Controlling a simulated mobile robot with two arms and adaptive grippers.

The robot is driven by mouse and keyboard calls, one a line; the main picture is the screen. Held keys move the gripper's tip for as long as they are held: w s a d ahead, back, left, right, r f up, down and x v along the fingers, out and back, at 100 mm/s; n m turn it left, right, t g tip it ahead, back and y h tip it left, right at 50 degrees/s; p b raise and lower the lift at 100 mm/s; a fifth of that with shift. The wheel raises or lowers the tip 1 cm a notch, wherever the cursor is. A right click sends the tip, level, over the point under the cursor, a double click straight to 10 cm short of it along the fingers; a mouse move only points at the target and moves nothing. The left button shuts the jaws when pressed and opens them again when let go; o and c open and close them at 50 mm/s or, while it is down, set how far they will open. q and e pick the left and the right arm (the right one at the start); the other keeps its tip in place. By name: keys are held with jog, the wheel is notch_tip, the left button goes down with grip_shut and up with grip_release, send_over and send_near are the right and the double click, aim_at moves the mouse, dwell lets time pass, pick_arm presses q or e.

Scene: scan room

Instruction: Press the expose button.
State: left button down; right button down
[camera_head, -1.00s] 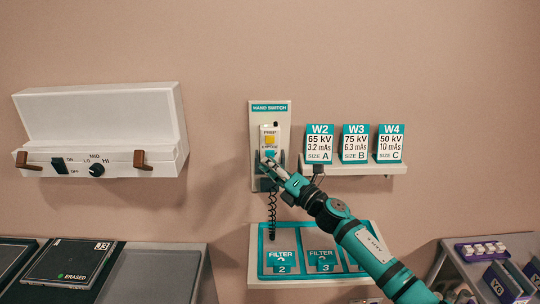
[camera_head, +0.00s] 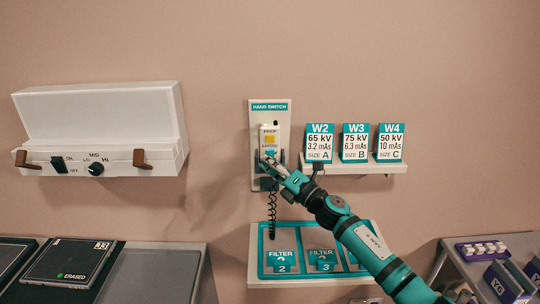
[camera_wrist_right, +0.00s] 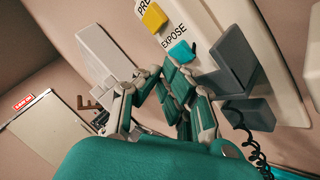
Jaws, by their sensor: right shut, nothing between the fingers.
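The white hand switch (camera_head: 269,133) hangs in its holder on the wall panel. Its yellow PREP button (camera_head: 269,139) is above the EXPOSE label. In the right wrist view the teal expose button (camera_wrist_right: 182,52) shows just below that label, beside the yellow button (camera_wrist_right: 155,17). My right gripper (camera_head: 267,160) is shut and empty, its tips at the lower part of the hand switch. In the wrist view the fingertips (camera_wrist_right: 166,70) are close to the expose button; I cannot tell whether they touch it. My left gripper is not in view.
Grey holder prongs (camera_wrist_right: 235,60) flank the switch, and a black coiled cord (camera_head: 271,215) hangs below. A shelf (camera_head: 355,169) with cards W2, W3 and W4 is to the right. A filter tray (camera_head: 262,265) is below. A white wall box (camera_head: 100,120) is at left.

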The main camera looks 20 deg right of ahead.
jog(key=shift+w+d, duration=0.15)
jog(key=shift+w, duration=0.35)
dwell(0.8)
jog(key=shift+s, duration=0.1)
jog(key=shift+s+a, duration=0.25)
jog(key=shift+s, duration=0.55)
jog(key=s+p, duration=0.1)
jog(key=s, duration=0.1)
jog(key=s+a+p, duration=0.1)
jog(key=s, duration=0.1)
jog(key=shift+s+a, duration=0.2)
jog(key=shift+s, duration=0.2)
dwell(1.2)
